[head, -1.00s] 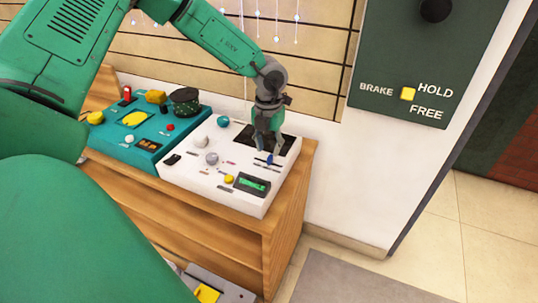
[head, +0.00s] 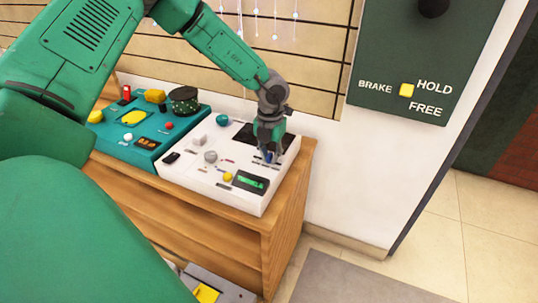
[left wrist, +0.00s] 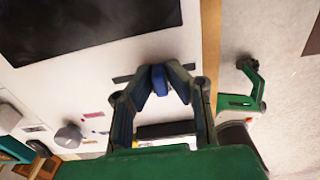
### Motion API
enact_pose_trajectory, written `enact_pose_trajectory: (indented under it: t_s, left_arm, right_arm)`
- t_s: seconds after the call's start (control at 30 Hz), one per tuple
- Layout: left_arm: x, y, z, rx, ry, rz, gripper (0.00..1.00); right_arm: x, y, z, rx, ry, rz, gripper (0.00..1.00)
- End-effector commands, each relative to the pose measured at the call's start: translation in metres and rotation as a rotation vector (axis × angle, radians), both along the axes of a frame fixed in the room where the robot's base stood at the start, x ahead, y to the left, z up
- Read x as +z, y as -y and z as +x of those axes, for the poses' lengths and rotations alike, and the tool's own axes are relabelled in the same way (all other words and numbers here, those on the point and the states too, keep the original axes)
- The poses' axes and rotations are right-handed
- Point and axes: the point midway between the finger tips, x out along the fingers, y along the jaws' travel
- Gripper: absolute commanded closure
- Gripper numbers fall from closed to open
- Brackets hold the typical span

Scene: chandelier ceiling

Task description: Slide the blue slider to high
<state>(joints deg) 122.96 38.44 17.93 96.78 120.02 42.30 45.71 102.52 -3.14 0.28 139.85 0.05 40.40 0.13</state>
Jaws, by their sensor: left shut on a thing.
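The blue slider (left wrist: 160,80) sits on the white control panel (head: 210,185), near its right side. My left gripper (head: 268,156) reaches down over the panel from above. In the left wrist view my left gripper (left wrist: 159,76) has its fingertips closed on the blue slider, one on each side. In the head view the fingers mostly hide the slider. The slider's labels are too small to read. My right gripper is not in view.
A grey knob (head: 210,157), a yellow button (head: 227,176) and a green display (head: 251,181) are on the white panel. A teal panel (head: 140,148) stands to its left on the wooden shelf (head: 240,228). A green brake board (head: 425,60) hangs at the right.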

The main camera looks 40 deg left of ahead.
Motion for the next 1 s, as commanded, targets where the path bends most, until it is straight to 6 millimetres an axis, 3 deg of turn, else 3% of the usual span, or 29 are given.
enact_pose_trajectory:
  t_s: [0.2, 0.47, 0.5, 0.53, 0.87, 1.0]
  left_arm:
    - [0.003, 0.029, 0.009, -0.003, 0.001, -0.003, 1.00]
    - [0.003, 0.032, 0.010, -0.002, 0.004, -0.007, 1.00]
    - [0.003, 0.033, 0.010, -0.002, 0.004, -0.007, 0.78]
    - [0.003, 0.033, 0.010, -0.003, 0.004, -0.006, 0.69]
    - [0.002, 0.030, 0.010, -0.001, 0.002, -0.006, 0.69]
    - [0.014, 0.029, 0.011, -0.001, 0.005, -0.007, 0.69]
  right_arm:
    - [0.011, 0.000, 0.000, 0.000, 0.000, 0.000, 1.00]
    - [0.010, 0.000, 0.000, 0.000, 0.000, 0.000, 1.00]
    - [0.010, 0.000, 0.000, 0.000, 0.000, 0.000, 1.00]
    - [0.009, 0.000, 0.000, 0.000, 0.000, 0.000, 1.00]
    - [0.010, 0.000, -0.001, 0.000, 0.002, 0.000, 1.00]
    - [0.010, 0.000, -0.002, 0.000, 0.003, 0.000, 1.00]
